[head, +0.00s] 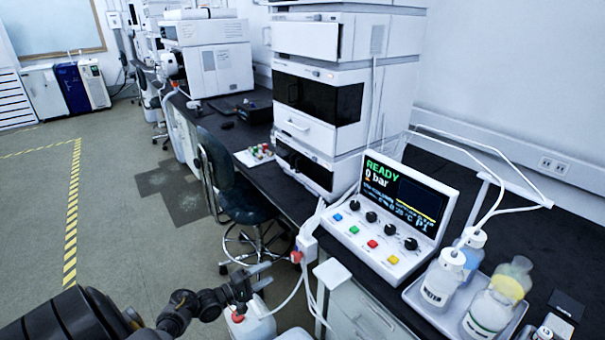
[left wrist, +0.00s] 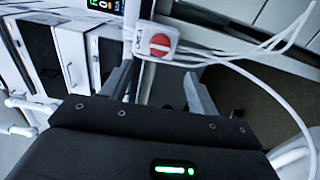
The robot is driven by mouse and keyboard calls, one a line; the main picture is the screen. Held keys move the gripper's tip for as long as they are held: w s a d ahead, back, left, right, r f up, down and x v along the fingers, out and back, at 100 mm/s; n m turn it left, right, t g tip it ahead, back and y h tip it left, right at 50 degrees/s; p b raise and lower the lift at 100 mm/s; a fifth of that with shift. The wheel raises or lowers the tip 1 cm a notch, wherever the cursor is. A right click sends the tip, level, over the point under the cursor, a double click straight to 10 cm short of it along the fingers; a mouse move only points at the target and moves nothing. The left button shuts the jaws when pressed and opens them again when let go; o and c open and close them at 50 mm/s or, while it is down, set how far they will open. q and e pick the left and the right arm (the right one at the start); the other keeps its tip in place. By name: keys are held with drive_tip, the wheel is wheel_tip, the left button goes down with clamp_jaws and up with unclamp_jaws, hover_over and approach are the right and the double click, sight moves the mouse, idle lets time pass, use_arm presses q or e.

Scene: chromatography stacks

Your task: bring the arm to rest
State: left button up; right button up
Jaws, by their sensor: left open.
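My left gripper (head: 264,277) reaches in from the bottom left of the head view on my dark left arm (head: 190,308). Its fingers are apart with nothing seen between them. It is out in front of the black bench, above a white container with a red cap (head: 252,325) on the floor. In the left wrist view the two fingers of the gripper (left wrist: 158,78) stand apart and empty. Beyond them is a white box with a round red knob (left wrist: 160,45). The same red knob shows small at the bench front in the head view (head: 296,256). My right gripper does not show.
A control panel (head: 437,205) reading READY and 0 bar stands on the bench. A tray (head: 412,298) right of it holds several bottles. White tubes (head: 290,298) hang close to my left gripper. A blue chair (head: 245,203) stands beyond it. The floor at left is clear.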

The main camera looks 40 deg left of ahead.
use_arm(q)
drive_tip(key=s+d+f+m+g+y, duration=0.2)
drive_tip(key=s+f+m+g, duration=0.3)
drive_tip(key=f, duration=0.7)
drive_tip(key=s+d+f+m+g+y, duration=0.1)
drive_tip(key=s+f+m+g+y, duration=0.35)
drive_tip(key=f, duration=0.75)
drive_tip(key=s+d+f+m+g, duration=0.2)
drive_tip(key=s+d+f, duration=0.2)
drive_tip(key=s, duration=0.7)
drive_tip(key=s+d+f+m+g+h, duration=0.1)
drive_tip(key=s+d+f+m+g, duration=0.1)
drive_tip(key=s+d+f, duration=0.3)
drive_tip(key=s+d+f+m+g, duration=0.2)
drive_tip(key=s+d, duration=0.7)
drive_tip(key=s, duration=0.8)
wheel_tip(320, 180, down, 2)
drive_tip(key=shift+d+f+m+g, duration=0.2)
drive_tip(key=shift+d+m+g, duration=0.15)
drive_tip(key=shift+m, duration=0.5)
drive_tip(key=shift+w, duration=0.1)
